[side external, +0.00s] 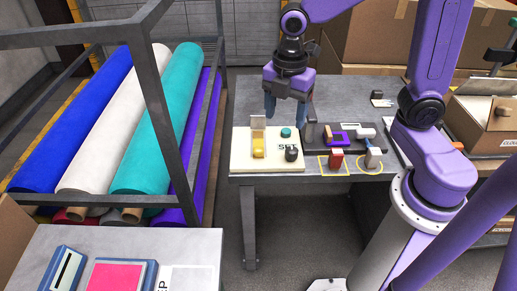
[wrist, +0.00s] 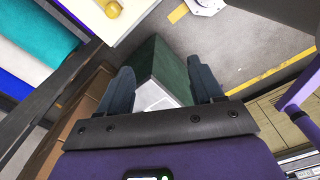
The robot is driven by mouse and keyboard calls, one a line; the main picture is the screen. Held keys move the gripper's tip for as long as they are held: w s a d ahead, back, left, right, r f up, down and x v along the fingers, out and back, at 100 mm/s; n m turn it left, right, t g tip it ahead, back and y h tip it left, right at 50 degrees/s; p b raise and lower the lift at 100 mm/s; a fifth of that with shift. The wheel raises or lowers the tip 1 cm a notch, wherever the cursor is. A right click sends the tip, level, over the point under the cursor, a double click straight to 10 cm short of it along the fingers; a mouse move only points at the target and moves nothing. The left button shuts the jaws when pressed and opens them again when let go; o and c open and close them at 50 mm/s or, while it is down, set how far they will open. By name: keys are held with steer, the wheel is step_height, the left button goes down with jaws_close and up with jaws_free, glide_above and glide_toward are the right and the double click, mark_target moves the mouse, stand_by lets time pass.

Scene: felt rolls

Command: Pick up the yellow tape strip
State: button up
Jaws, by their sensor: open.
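A small yellow piece (side external: 258,151), which may be the tape strip, sits on the left part of a cream board (side external: 241,160) on the grey table. A beige upright block (side external: 258,123) stands just behind it. In the wrist view a yellow, partly see-through round object (wrist: 108,9) lies on the white board, cut by the top edge. My gripper (side external: 285,112) is open and empty, pointing down above the back of the board, a little right of the yellow piece. Its two fingers (wrist: 161,82) are spread in the wrist view with nothing between them.
On the board are a teal disc (side external: 286,132) and a dark round knob (side external: 291,154). To the right are a purple frame (side external: 342,138), a red block (side external: 336,158) and yellow outlines on the table. A metal rack (side external: 160,110) with felt rolls stands left.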

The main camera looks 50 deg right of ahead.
steer(key=w+d+f+n, duration=0.25)
steer(key=w+n, duration=0.35)
steer(key=w, duration=0.6)
glide_above(258, 146)
steer(key=f, duration=1.1)
steer(key=shift+w+d+f, duration=0.1)
steer(key=shift+w+f, duration=0.15)
steer(key=shift+f, duration=0.1)
steer(key=shift+s+f, duration=0.2)
steer(key=shift+f, duration=2.5)
jaws_close()
